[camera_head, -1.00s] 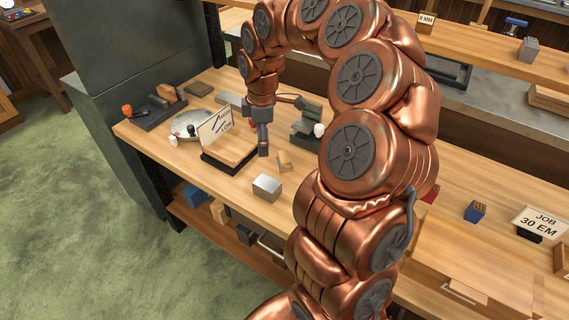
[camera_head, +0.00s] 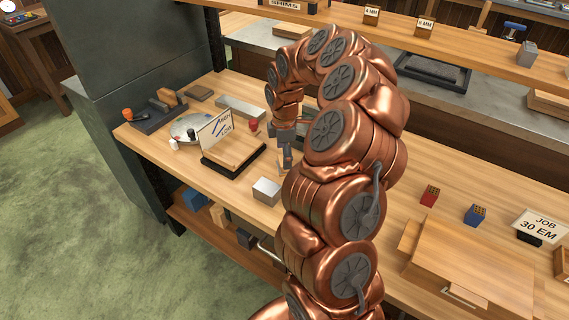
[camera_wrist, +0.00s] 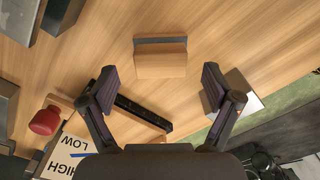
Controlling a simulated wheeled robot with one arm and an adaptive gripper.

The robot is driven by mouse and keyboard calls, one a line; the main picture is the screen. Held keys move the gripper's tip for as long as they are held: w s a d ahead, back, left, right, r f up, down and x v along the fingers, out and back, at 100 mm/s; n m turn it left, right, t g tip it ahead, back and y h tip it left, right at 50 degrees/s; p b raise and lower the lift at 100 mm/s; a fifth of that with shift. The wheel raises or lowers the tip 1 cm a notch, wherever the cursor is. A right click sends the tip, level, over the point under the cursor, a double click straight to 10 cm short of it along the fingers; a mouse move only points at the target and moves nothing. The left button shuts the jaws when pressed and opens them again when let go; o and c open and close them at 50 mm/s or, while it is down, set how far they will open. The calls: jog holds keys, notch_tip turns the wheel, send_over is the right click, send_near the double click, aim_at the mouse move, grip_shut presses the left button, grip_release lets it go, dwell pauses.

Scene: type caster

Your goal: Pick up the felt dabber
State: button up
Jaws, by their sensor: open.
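A small wooden block with a grey strip along one side, which looks like the felt dabber (camera_wrist: 160,65), lies on the bench top in the wrist view. My gripper (camera_wrist: 158,86) is open and empty above the bench, its two fingers spread wide. The block appears beyond the fingertips, between their lines, and nothing touches it. In the head view my gripper (camera_head: 287,162) hangs over the bench and mostly hides the block.
A silver block (camera_head: 266,191) sits near the front edge, partly behind the right finger in the wrist view. A red knob (camera_wrist: 44,121) is at the left in the wrist view.

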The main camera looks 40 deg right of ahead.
jog(key=shift+f, duration=1.45)
jog(key=c, duration=1.4)
jog(key=shift+a+r+b, duration=0.1)
jog(key=shift+r+b, duration=0.55)
jog(key=shift+r, duration=4.4)
jog(key=w+a+m+p, duration=0.1)
jog(key=a+m, duration=0.3)
jog(key=a, duration=0.4)
jog(key=w+a+f+m+p, duration=0.1)
jog(key=w+a+m+p, duration=0.1)
jog(key=a, duration=0.6)
jog(key=w+a+m+p, duration=0.1)
jog(key=w+a+m, duration=0.2)
jog(key=a+m, duration=0.3)
jog(key=shift+a+f+m+p, duration=0.15)
jog(key=shift+a+m+p, duration=0.25)
jog(key=shift+a, duration=0.75)
